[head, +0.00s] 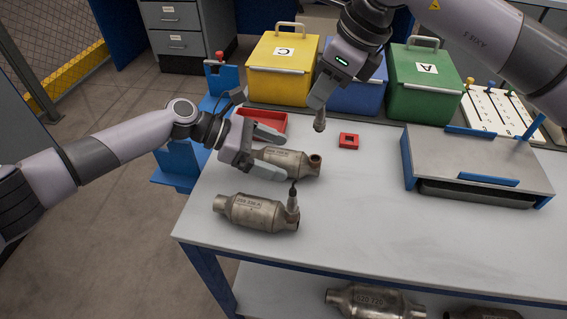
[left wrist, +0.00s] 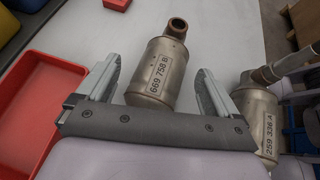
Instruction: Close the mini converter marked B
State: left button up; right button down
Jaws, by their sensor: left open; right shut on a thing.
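The mini converter marked B (head: 287,160) lies on its side on the table, its open pipe elbow toward the right. My left gripper (head: 280,156) is open, one finger on each side of the converter's body; the left wrist view shows gaps beside the body. My right gripper (head: 321,103) is shut on a small grey metal sensor-like part (head: 320,121), held pointing down above the table, right of and behind the converter's elbow.
A converter marked A (head: 252,212), with a sensor standing in its elbow, lies in front. A red tray (head: 281,122) and small red holder (head: 348,141) are behind. Yellow bin C (head: 283,68), a blue bin (head: 362,98) and green bin A (head: 425,75) line the back. A grey-topped fixture (head: 465,155) stands right.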

aim_at(318, 120)
pick_arm(q)
jog(key=c, duration=1.6)
jog(key=shift+f, duration=0.1)
pick_arm(e)
jog(key=shift+w+f, duration=0.25)
jog(key=shift+f, duration=1)
jog(key=shift+w+f, duration=0.2)
jog(key=shift+f, duration=1.05)
pick_arm(q)
jog(key=shift+s, duration=0.1)
jog(key=shift+f, duration=0.15)
pick_arm(e)
jog(key=shift+f, duration=0.9)
